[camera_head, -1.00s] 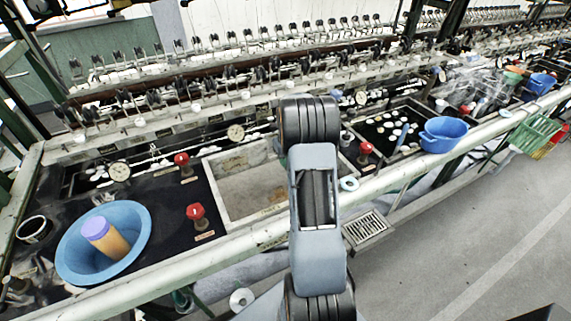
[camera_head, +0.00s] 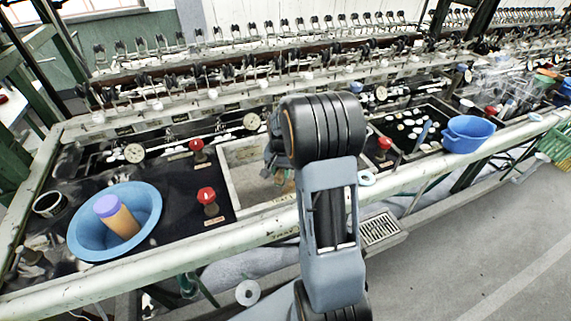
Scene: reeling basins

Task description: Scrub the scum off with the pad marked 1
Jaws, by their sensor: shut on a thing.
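My gripper (camera_head: 280,172) is over the grey rectangular basin (camera_head: 237,185), mostly hidden behind my own arm. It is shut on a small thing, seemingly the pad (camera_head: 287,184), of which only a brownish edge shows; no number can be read. I cannot tell whether the pad touches the basin floor. The basin has a pale rim and a grey, stained inside. Scum cannot be told apart from the stains, and the basin's right part is hidden by my arm.
Left of the basin are red knobs (camera_head: 206,196) and a blue bowl (camera_head: 149,211) holding an orange cylinder with a purple top (camera_head: 117,216). A blue tub (camera_head: 468,134) stands to the right. A pale rail (camera_head: 190,252) runs along the front. Reeling gear lines the back.

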